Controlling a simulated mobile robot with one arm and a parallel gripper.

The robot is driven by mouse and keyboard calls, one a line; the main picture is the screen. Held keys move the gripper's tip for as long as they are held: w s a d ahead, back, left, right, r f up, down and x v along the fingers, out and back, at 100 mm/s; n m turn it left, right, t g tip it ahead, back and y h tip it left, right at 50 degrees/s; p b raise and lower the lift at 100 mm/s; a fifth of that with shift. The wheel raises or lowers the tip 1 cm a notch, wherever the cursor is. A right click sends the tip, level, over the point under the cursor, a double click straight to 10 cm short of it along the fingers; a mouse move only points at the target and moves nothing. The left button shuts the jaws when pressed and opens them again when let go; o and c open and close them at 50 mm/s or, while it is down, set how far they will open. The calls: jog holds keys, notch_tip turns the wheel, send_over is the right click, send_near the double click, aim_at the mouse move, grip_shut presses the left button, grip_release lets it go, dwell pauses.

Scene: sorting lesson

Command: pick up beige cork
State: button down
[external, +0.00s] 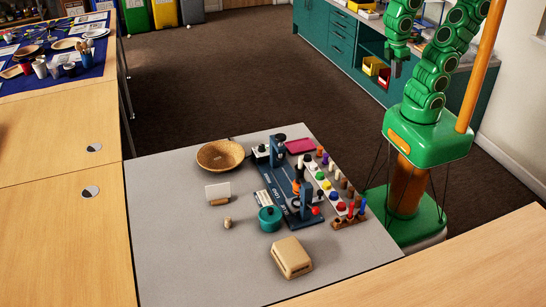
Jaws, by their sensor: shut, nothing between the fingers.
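A small beige object that looks like the cork (227,223) stands on the grey table (175,255), left of a teal lidded pot (269,219). It is too small to make out in detail. My gripper (397,70) hangs high at the upper right, at the end of my green arm, far from the cork and well clear of the table. Its dark fingers are small in the picture; they are shut and empty.
A woven bowl (220,156), a white card (217,190), a beige box (291,257), a blue rack (302,202), a pink tray (300,146) and several coloured pieces share the table. Its left and front left parts are clear. Wooden tables (60,215) adjoin it.

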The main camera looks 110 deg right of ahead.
dwell(0.4)
jog(key=c, duration=0.9)
grip_release()
jog(key=shift+o, duration=0.2)
